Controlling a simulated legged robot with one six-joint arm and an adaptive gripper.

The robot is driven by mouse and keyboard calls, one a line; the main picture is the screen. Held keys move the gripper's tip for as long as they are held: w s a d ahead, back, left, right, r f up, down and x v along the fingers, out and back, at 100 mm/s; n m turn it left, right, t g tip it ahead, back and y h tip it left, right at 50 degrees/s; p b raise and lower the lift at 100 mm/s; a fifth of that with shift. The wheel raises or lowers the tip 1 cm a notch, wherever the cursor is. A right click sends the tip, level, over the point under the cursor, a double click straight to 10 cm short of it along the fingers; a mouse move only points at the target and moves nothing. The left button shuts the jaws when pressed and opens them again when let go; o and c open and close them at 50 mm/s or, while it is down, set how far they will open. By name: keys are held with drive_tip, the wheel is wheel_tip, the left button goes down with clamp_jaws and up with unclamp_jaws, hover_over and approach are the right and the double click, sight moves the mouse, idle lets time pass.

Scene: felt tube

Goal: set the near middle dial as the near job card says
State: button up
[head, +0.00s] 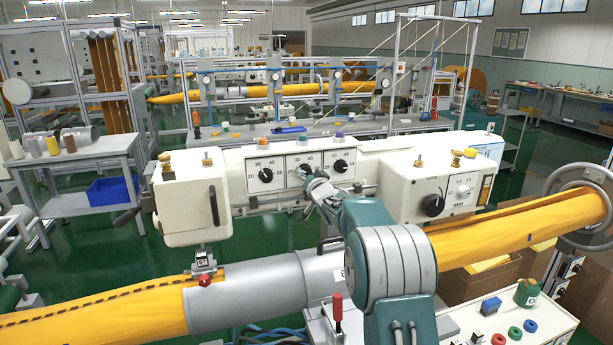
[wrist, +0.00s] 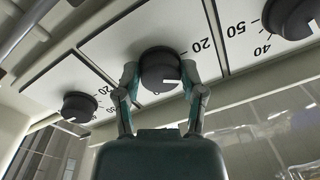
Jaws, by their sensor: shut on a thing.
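The near middle dial (wrist: 158,66) is a round dark knob on a white panel with printed numbers. My gripper (wrist: 160,76) has one finger on each side of it and is shut on it in the wrist view. The dial's white pointer mark shows on its lower right there; the value it points at cannot be read. In the head view my gripper (head: 312,186) reaches the middle dial (head: 305,171) and partly covers it. A small tag with dark print (head: 202,259) hangs below the white machine's left end; its text is too small to read, and I cannot tell whether it is the job card.
A left dial (head: 265,175) and a right dial (head: 341,166) flank the middle one closely. A larger black knob (head: 432,205) is on the white box at right. A grey sleeve (head: 245,292) around a yellow tube runs below the panel.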

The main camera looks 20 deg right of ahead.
drive_tip(key=m, duration=0.5)
idle(0.5)
drive_tip(key=o, duration=1.1)
drive_tip(key=shift+o, duration=0.2)
drive_tip(key=shift+s, duration=0.2)
drive_tip(key=s, duration=1.1)
drive_tip(key=shift+s+d+f, duration=0.15)
drive_tip(key=shift+s+f, duration=0.05)
drive_tip(key=shift+f, duration=0.15)
